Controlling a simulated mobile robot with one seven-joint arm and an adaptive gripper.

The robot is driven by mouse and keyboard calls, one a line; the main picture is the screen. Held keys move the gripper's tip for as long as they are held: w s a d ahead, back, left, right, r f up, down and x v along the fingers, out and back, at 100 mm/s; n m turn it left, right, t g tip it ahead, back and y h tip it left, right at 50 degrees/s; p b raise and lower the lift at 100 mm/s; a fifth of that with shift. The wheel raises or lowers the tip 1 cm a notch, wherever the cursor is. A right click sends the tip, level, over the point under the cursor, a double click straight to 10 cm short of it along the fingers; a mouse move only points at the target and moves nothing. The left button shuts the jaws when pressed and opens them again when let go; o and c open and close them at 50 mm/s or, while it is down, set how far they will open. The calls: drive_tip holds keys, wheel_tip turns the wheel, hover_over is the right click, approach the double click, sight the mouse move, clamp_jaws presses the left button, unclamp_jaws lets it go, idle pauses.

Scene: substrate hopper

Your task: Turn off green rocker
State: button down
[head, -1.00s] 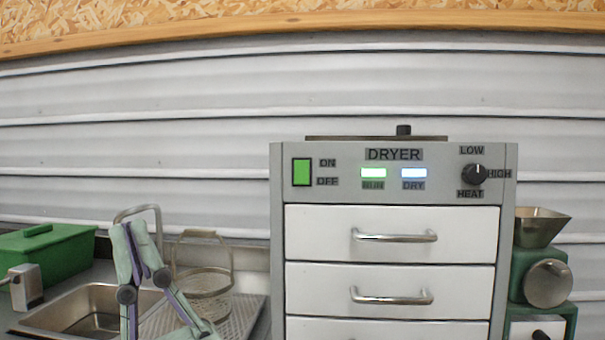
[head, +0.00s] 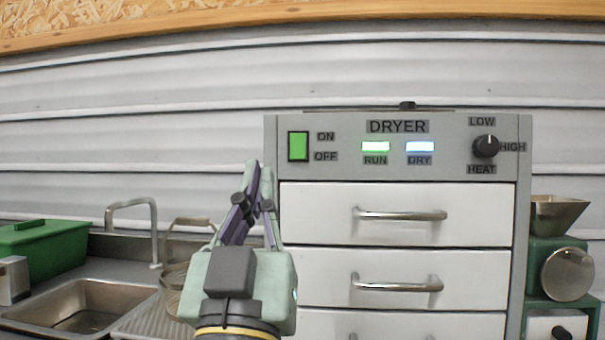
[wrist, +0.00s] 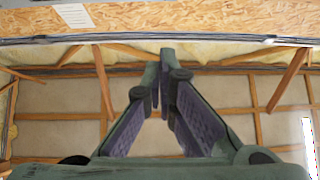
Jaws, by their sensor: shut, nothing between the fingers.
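The green rocker (head: 298,146) is at the upper left of the grey DRYER panel (head: 340,168), beside the ON and OFF labels. The RUN light glows green and the DRY light glows blue-white. My gripper (head: 260,166) is in front of the dryer's left edge, below and left of the rocker and apart from it in the picture. Its fingers point up and their tips are together, with nothing between them. The wrist view shows the closed fingertips (wrist: 166,54) against the ceiling; the rocker is not in that view.
A heat knob (head: 486,146) is at the panel's right, above white drawers with handles (head: 400,215). A sink (head: 85,308), a wire basket (head: 185,240) and a green box (head: 45,248) are at left. A green machine with a hopper (head: 556,215) stands at right.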

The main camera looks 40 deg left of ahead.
drive_tip(key=w+f+m+h, duration=0.1)
drive_tip(key=w+d+h, duration=0.1)
drive_tip(key=shift+w+f+m+h, duration=0.25)
drive_tip(key=shift+f+m+h, duration=0.05)
drive_tip(key=shift+f+m, duration=0.1)
drive_tip(key=shift+r, duration=0.1)
drive_tip(key=p, duration=1)
approach(302, 135)
wheel_tip(302, 135, up, 4)
drive_tip(key=shift+w+a+f, duration=0.25)
drive_tip(key=shift+w+a, duration=0.1)
drive_tip(key=shift+w, duration=0.2)
drive_tip(key=shift+w+a+f, duration=0.25)
drive_tip(key=shift+w+a, duration=0.05)
drive_tip(key=shift+w, duration=0.25)
drive_tip(key=shift+w+a+f, duration=0.15)
drive_tip(key=shift+w+a, duration=0.15)
drive_tip(key=shift+w, duration=0.2)
